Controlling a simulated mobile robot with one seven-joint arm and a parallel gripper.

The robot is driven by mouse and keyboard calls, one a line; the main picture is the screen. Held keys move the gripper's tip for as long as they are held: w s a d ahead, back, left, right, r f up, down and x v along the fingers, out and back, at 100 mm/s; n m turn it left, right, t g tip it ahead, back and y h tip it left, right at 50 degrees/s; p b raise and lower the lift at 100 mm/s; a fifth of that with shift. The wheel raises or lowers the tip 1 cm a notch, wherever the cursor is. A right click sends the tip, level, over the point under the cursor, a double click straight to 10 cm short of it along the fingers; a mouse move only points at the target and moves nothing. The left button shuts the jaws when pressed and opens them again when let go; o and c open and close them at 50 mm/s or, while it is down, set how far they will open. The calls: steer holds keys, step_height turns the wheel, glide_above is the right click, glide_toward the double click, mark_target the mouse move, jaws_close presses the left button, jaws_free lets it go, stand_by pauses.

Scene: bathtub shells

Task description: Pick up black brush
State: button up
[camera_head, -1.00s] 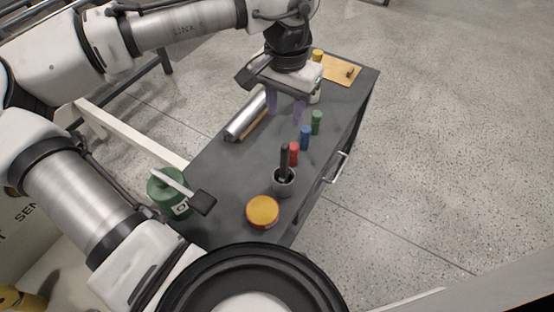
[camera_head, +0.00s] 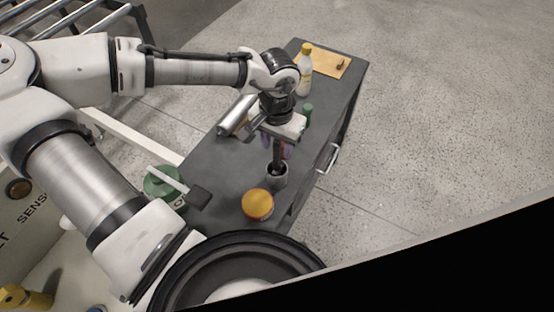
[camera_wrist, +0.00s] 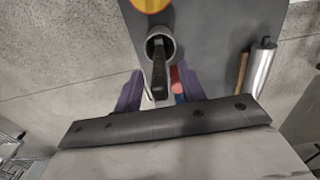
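The black brush (camera_head: 277,155) stands upright in a small grey cup (camera_head: 278,181) on the dark table. The brush also shows in the wrist view (camera_wrist: 159,75), with its lower end inside the round cup (camera_wrist: 169,46). My gripper (camera_wrist: 160,70) is open, its two purple fingers on either side of the brush handle, with gaps visible between fingers and handle. In the head view my gripper (camera_head: 276,150) is right above the cup, and its body hides the top of the brush.
A tool with a black head (camera_head: 199,197) and a green can (camera_head: 162,184) are to the left. A silver roll (camera_head: 237,115) lies behind. A red object (camera_wrist: 176,76) is near the brush. A bottle (camera_head: 304,76) stands farther back.

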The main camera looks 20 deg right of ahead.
steer(key=shift+f, duration=0.2)
jaws_close()
stand_by(0.3)
